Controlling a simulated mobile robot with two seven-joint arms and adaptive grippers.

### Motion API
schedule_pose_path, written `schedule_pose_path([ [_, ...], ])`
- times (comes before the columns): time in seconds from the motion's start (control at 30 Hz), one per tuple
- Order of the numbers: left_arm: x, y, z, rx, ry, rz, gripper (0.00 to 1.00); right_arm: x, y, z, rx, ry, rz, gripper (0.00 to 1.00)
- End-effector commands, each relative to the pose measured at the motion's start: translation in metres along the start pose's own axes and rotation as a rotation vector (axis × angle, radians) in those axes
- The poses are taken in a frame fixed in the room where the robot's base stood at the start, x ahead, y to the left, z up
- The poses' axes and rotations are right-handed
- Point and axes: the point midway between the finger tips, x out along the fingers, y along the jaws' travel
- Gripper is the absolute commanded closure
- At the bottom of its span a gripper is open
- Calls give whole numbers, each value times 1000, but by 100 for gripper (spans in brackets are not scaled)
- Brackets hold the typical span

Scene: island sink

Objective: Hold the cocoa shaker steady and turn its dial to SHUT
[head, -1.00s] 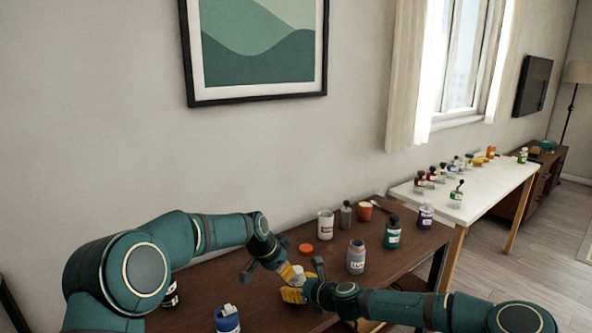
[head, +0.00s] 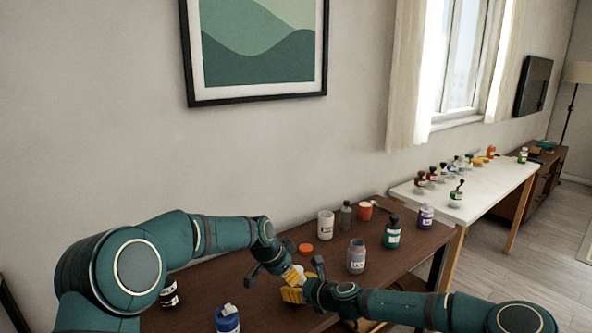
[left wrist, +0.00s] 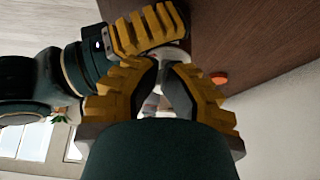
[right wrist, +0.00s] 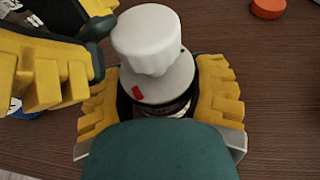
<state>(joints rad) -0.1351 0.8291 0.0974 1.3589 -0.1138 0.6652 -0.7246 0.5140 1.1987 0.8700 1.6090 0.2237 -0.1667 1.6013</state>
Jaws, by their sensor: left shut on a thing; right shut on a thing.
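The cocoa shaker (right wrist: 165,87) has a pale collar with a red mark and a white, lobed dial (right wrist: 147,40) on top. My right gripper (head: 294,293) is shut around its body, below the collar; the fingers show on both sides in the right wrist view. My left gripper (head: 291,272) is at the dial, its fingertips drawn close together in the left wrist view (left wrist: 158,65). In the right wrist view its dark tip meets the dial's left side. The far contact is hidden. No SHUT lettering is legible.
On the brown table are an orange lid (head: 305,249), a grey-blue jar (head: 356,258), a green bottle (head: 391,233), a white canister (head: 326,225), an orange cup (head: 365,211) and a blue-labelled container (head: 228,320). A white table (head: 480,205) with several small bottles stands at the right.

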Motion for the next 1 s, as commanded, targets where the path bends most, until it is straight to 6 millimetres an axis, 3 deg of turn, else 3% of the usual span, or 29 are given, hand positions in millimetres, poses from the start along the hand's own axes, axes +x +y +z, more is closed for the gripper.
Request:
schedule_pose_path([
  [0.67, -5, 4, 4, 2, 2, 2, 100, 1, 3, 1, -2, -2, 6, 81],
  [1.0, -36, 3, -12, 2, 3, -1, 100, 0, 2, 1, -2, -1, 3, 81],
])
